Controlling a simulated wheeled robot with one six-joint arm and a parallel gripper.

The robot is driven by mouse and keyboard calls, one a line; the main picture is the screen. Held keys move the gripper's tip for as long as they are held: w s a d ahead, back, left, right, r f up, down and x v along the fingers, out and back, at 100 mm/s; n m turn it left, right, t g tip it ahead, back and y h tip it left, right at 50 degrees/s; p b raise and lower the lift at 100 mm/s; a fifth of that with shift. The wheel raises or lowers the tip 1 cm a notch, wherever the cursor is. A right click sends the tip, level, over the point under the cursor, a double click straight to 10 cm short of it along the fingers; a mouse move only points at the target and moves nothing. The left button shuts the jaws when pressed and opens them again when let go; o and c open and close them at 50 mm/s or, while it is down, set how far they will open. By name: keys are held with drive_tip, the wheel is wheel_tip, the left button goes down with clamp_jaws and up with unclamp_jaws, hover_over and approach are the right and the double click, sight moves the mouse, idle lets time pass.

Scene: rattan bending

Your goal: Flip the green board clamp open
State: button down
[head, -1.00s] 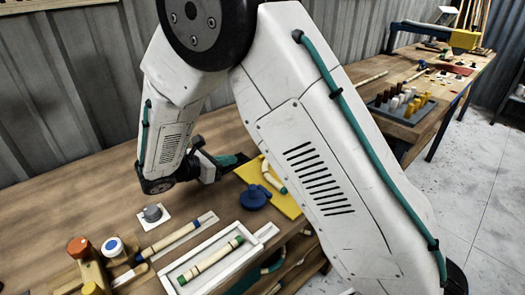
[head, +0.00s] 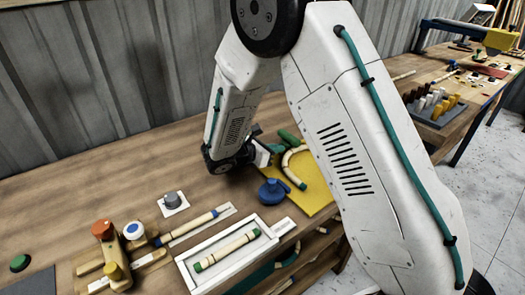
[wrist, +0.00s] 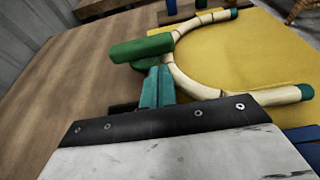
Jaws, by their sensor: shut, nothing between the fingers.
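The green board clamp (wrist: 142,49) shows in the wrist view as a rounded green bar above a darker green base. It sits at the left edge of the yellow board (wrist: 245,60), beside the bend of a C-shaped pale rattan piece (wrist: 190,85) with green ends. The clamp (head: 289,136) also shows in the head view. My gripper (wrist: 156,76) is shut and empty, its teal fingertips just below the clamp's base in the wrist picture. I cannot tell whether they touch it. In the head view my gripper (head: 272,148) is partly hidden.
A blue clamp (head: 272,192) stands at the board's near left corner. A white tray (head: 235,258) with a straight rattan piece lies in front, and a grey knob (head: 173,200) is to the left. The table behind my gripper is clear.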

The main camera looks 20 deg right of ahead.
sight(296, 145)
drive_tip(key=shift+w+d, duration=0.25)
drive_tip(key=shift+d, duration=0.5)
drive_tip(key=shift+w+d, duration=0.2)
drive_tip(key=shift+d, duration=0.5)
drive_tip(key=shift+s+d, duration=0.35)
drive_tip(key=shift+d, duration=0.15)
drive_tip(key=shift+s+d, duration=0.15)
drive_tip(key=shift+d, duration=0.1)
drive_tip(key=shift+s+d, duration=0.2)
drive_tip(key=shift+d, duration=0.65)
drive_tip(key=shift+r, duration=0.1)
drive_tip(key=v, duration=0.7)
drive_tip(key=shift+s+a+r, duration=0.1)
drive_tip(key=shift+a, duration=0.3)
